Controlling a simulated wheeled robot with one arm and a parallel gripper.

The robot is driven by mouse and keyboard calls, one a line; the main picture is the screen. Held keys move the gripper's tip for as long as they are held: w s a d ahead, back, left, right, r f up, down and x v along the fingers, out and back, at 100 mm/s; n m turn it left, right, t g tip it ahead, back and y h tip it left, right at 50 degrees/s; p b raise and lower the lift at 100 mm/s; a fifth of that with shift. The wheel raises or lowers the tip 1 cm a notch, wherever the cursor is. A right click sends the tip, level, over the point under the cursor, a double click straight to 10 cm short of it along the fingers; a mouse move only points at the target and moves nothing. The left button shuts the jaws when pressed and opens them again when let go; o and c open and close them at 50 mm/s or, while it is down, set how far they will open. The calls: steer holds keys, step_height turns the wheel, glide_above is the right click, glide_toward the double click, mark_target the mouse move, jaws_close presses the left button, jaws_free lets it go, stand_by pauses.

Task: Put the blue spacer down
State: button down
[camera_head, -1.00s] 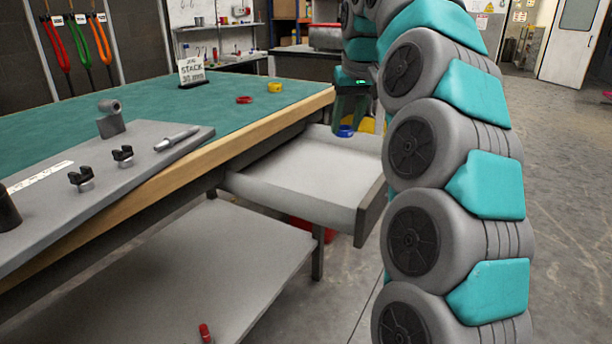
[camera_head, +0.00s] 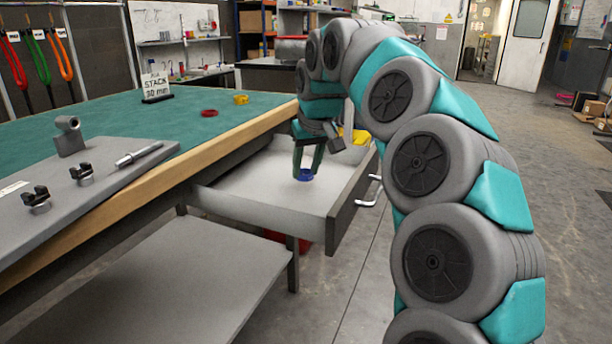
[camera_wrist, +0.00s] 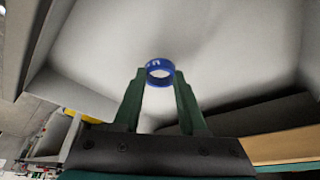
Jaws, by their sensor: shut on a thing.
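The blue spacer (camera_head: 305,175) is a short ring. It is held between the green fingertips of my gripper (camera_head: 308,170), over the open drawer (camera_head: 235,203). In the wrist view, the blue spacer (camera_wrist: 160,70) sits between the tips of my gripper (camera_wrist: 160,78), with the pale drawer floor (camera_wrist: 215,45) behind it. I cannot tell whether the spacer touches the drawer floor or is just above it. The drawer looks empty otherwise.
The green-topped bench (camera_head: 215,128) carries a red ring (camera_head: 209,113), a yellow ring (camera_head: 241,99) and a "STACK 30 mm" sign (camera_head: 157,86). A grey plate (camera_head: 100,190) with fixtures lies at the left. The drawer front (camera_head: 352,200) has a metal handle (camera_head: 371,191).

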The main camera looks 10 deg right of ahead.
steer(key=shift+f, duration=1.05)
steer(key=shift+f, duration=0.2)
steer(key=shift+c, duration=2.3)
jaws_free()
steer(key=v, duration=1.2)
steer(key=shift+d+r, duration=0.1)
steer(key=shift+r, duration=0.05)
